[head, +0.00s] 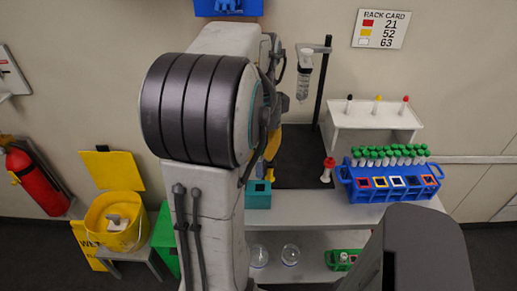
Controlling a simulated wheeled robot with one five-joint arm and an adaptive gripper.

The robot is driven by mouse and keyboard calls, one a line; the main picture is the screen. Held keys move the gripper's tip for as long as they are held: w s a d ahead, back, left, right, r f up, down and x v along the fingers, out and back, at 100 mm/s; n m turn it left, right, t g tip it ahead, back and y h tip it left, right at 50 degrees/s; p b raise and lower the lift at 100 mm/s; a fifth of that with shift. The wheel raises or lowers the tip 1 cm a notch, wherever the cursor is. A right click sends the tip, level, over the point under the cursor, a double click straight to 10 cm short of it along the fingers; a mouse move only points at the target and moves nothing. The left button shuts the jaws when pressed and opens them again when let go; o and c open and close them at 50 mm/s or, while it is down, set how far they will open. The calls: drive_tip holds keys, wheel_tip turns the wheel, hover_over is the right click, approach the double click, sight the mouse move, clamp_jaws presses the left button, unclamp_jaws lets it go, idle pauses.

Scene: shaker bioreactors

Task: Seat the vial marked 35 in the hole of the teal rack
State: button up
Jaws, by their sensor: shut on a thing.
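The teal rack (258,199) is a small block with a dark square hole in its top, at the left end of the grey bench. My gripper (269,174) shows only in part behind my arm, as yellow and dark parts just above the teal rack. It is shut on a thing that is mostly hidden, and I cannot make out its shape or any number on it. I cannot tell whether it touches the rack. No vial marked 35 can be read in this view.
A red-capped vial (327,170) stands near the dark mat (300,150). A blue rack (390,192) with several green-capped tubes is at right. Behind are a white stand (375,119) with three capped vials and a black post (321,85). The bench front is clear.

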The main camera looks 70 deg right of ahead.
sight(260, 177)
drive_tip(key=shift+w+d, duration=0.1)
drive_tip(key=shift+d, duration=0.05)
drive_tip(key=shift+s+d+f, duration=0.15)
drive_tip(key=shift+s+f, duration=0.05)
drive_tip(key=shift+f, duration=0.05)
drive_tip(key=shift+f+b, duration=1.9)
drive_tip(key=shift+b, duration=0.05)
drive_tip(key=shift+f+b, duration=2)
drive_tip(key=shift+f, duration=0.75)
idle(2.9)
